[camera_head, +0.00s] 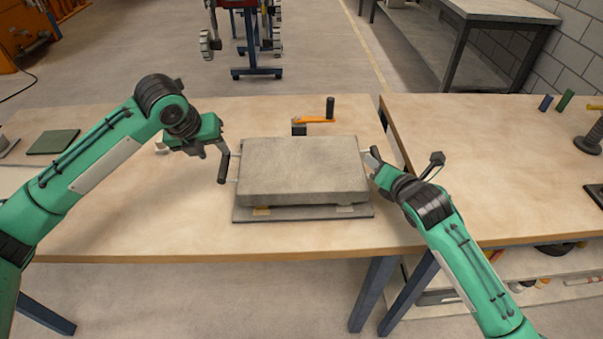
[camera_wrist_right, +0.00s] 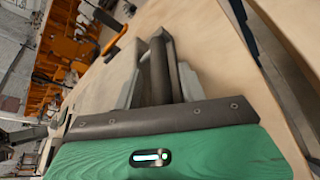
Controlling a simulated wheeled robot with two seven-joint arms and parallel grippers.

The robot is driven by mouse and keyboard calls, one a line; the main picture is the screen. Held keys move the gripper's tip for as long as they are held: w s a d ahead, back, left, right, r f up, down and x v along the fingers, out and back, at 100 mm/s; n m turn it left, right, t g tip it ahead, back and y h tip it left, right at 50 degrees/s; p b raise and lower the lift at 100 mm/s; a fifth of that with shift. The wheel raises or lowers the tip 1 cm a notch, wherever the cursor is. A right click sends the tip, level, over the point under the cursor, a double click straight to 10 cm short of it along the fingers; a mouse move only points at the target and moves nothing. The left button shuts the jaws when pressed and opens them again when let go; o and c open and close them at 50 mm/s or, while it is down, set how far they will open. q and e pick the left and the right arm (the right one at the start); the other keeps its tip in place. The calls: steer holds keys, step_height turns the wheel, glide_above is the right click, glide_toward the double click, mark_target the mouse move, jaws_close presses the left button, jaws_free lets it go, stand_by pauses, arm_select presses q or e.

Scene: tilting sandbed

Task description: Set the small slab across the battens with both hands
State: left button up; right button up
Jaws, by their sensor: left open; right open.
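The small grey slab (camera_head: 300,170) lies level over the dark base plate (camera_head: 300,214). My right gripper (camera_head: 374,160) is open at the slab's right side. In the right wrist view, a dark handle bar (camera_wrist_right: 160,70) lies between its fingers.
An orange tool (camera_head: 315,119) with a black upright grip (camera_head: 330,107) lies just behind the slab. A green pad (camera_head: 53,142) lies at far left. A second table (camera_head: 500,170) stands right, across a narrow gap. The front strip of the near table is clear.

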steer(key=v, duration=1.1)
steer(key=shift+s+f, duration=0.1)
steer(key=shift+s, duration=0.15)
